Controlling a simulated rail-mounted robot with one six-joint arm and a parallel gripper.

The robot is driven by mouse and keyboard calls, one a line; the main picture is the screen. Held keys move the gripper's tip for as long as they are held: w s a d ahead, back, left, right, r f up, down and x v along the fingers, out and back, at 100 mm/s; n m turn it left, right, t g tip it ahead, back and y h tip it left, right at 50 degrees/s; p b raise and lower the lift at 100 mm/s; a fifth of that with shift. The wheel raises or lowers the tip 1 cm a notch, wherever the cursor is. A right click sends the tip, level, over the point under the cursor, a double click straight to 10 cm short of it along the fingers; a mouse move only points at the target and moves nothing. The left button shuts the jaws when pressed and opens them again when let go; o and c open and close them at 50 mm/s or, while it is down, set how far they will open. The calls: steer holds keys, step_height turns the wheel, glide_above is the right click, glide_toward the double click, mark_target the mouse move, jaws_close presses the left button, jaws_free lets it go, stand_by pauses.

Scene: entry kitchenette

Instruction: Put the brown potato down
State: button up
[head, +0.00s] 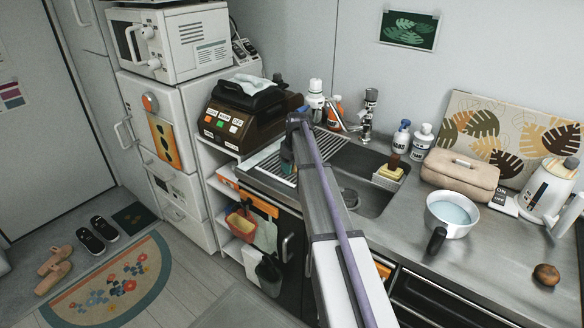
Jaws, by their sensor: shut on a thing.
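My arm reaches up through the middle of the head view, over the counter's front edge towards the sink and drying rack. Its far end is a dark joint in front of the rack. The fingers of my gripper are hidden behind the arm, and I cannot see anything held in them. A small round brown item (546,274) lies alone on the counter at the far right, well away from my arm's end. It is too small to tell whether it is a potato.
A sink (372,200) with a slatted drying rack (330,147) lies around my arm. A pot of water (452,213), a beige case (460,172) and a white kettle (549,186) stand right. A dark brown appliance (245,118) stands left. The front right counter is mostly clear.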

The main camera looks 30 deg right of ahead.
steer(key=shift+f, duration=0.2)
steer(key=o, duration=1.1)
steer(key=shift+r, duration=0.1)
steer(key=shift+c, duration=0.2)
step_height(320, 180, up, 12)
steer(key=s+p, duration=0.1)
steer(key=p, duration=1.1)
steer(key=shift+s+d+r, duration=0.15)
steer(key=shift+s+d, duration=0.05)
steer(key=shift+d, duration=0.1)
steer(key=s+a+m, duration=0.2)
steer(key=s+a, duration=1)
steer(key=s, duration=0.3)
steer(key=s+a+m+g, duration=0.1)
steer(key=s+a+m, duration=0.2)
steer(key=s+a, duration=1)
steer(key=s, duration=0.3)
steer(key=shift+a+h, duration=0.3)
